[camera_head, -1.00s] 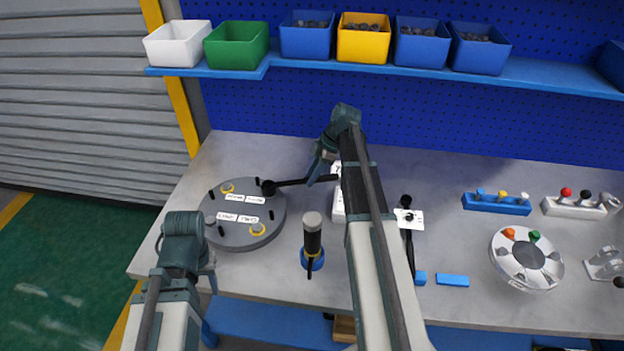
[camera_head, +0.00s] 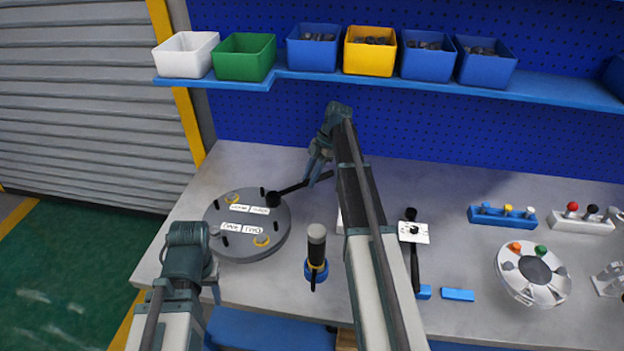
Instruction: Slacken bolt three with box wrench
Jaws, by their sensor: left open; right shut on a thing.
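The round grey flanged shell (camera_head: 238,248) lies at the left of the bench, with several dark upright pins or bolts, yellow rings and white labels. The labels are too small to read, so I cannot tell which bolt is three. The black box wrench (camera_head: 292,188) slants up to the right, its round head over a position at the shell's right rear edge. My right gripper (camera_head: 318,173) is shut on the wrench's handle near its far end. My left gripper (camera_head: 213,262) is open at the shell's near left edge; its fingers are partly hidden by its wrist.
A round white fixture (camera_head: 533,292) and blue rack (camera_head: 502,216) are farther right. Bins line the shelf (camera_head: 540,92) behind.

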